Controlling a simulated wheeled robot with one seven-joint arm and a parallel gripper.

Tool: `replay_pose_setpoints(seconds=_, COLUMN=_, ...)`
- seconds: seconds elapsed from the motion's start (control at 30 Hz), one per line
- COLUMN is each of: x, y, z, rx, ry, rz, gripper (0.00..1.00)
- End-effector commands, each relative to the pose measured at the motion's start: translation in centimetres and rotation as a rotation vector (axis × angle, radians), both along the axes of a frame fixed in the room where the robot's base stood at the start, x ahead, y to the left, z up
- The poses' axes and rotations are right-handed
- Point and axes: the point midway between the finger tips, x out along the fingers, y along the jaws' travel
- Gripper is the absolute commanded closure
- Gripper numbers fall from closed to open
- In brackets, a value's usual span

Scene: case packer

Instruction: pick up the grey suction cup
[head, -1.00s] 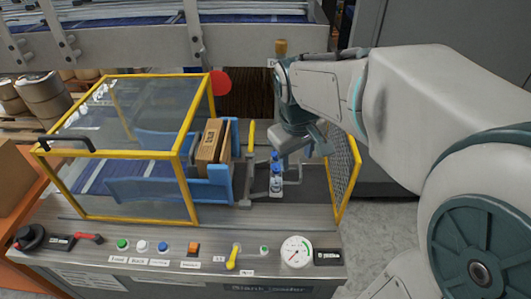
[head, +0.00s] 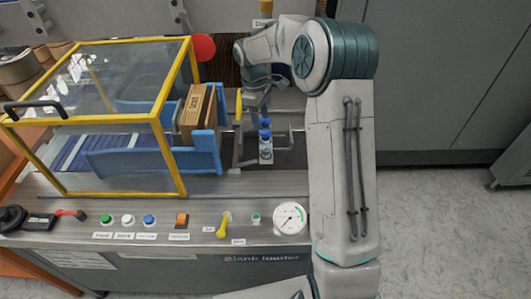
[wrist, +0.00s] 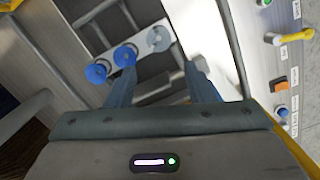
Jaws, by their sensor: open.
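The grey suction cup (wrist: 159,39) is a pale round disc in the wrist view, at the end of a row beside two blue suction cups (wrist: 125,56). In the head view the row stands on a metal frame in the machine bay; the grey cup (head: 266,155) seems to be the nearest one, small and hard to make out. My gripper (wrist: 160,68) is open and empty, its fingers pointing toward the row. The grey cup appears beyond the fingertips, roughly between them in the picture, and not gripped. In the head view my gripper (head: 258,98) hangs over the back of the row.
A yellow-framed clear guard (head: 110,120) and a blue holder (head: 205,155) with cardboard blanks (head: 196,112) stand to the left. A yellow upright lever (head: 239,103) is close to my gripper. A control panel with buttons and a gauge (head: 290,218) runs along the front.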

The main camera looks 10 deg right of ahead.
Motion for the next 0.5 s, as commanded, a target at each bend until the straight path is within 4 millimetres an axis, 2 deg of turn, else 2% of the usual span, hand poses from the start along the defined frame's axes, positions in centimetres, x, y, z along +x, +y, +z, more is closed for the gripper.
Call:
replay_pose_setpoints(seconds=0.3, x=-0.5, y=-0.6, z=-5.8, rx=0.000, ry=0.005, rz=0.002, gripper=0.52)
replay_pose_setpoints(seconds=0.5, x=-0.6, y=-0.8, z=-8.0, rx=0.000, ry=0.002, rz=0.001, gripper=0.52)
